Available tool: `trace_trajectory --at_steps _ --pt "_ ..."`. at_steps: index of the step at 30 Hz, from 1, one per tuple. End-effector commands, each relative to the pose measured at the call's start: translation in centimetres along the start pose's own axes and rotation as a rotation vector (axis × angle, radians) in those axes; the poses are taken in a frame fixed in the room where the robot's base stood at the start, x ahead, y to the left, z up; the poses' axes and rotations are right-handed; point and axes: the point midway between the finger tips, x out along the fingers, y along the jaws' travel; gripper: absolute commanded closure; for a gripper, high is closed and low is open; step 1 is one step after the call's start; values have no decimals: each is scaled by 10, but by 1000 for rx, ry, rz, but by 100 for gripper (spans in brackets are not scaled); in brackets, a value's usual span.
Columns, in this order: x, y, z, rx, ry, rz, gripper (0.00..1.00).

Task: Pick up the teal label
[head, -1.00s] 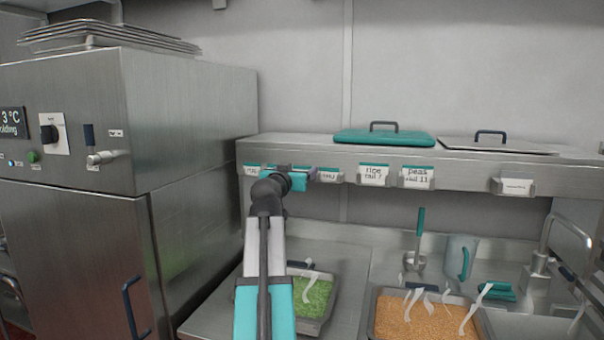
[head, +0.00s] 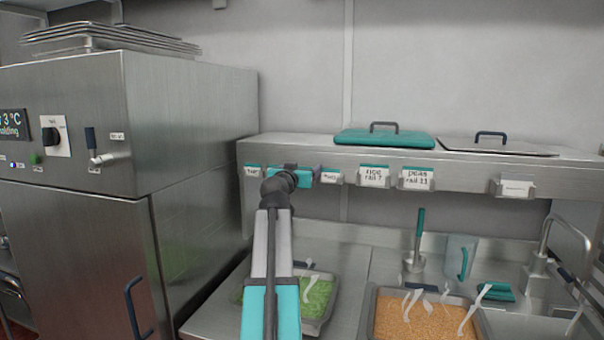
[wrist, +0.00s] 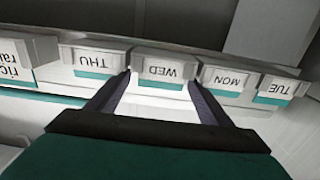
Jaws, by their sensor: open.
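Several white day labels with teal strips sit in holders on the shelf rail. In the wrist view they appear upside down: THU (wrist: 96,62), WED (wrist: 163,73), MON (wrist: 227,80) and TUE (wrist: 279,88). My gripper (wrist: 157,88) is open and faces the WED label, whose lettering and teal strip lie between the fingertips. I cannot tell if the fingers touch it. In the head view my gripper (head: 289,177) is at the shelf front and hides the labels behind it. A day label (head: 253,171) shows to its left and another (head: 331,176) to its right.
The rice label (head: 374,177) and peas label (head: 416,179) are farther right on the shelf (head: 460,180). A teal lid (head: 384,139) lies on top. Below stand a green-filled tray (head: 316,299) and a grain tray (head: 424,315). A steel cabinet (head: 190,120) is at left.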

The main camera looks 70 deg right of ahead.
Motion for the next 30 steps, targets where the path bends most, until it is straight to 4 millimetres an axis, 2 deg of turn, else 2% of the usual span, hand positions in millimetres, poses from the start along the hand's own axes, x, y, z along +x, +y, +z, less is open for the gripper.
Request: trace_trajectory --at_steps 18,26,30 --pt "2 1 0 0 1 1 27" --pt "2 1 0 0 1 1 70" --pt "2 1 0 0 1 1 70"
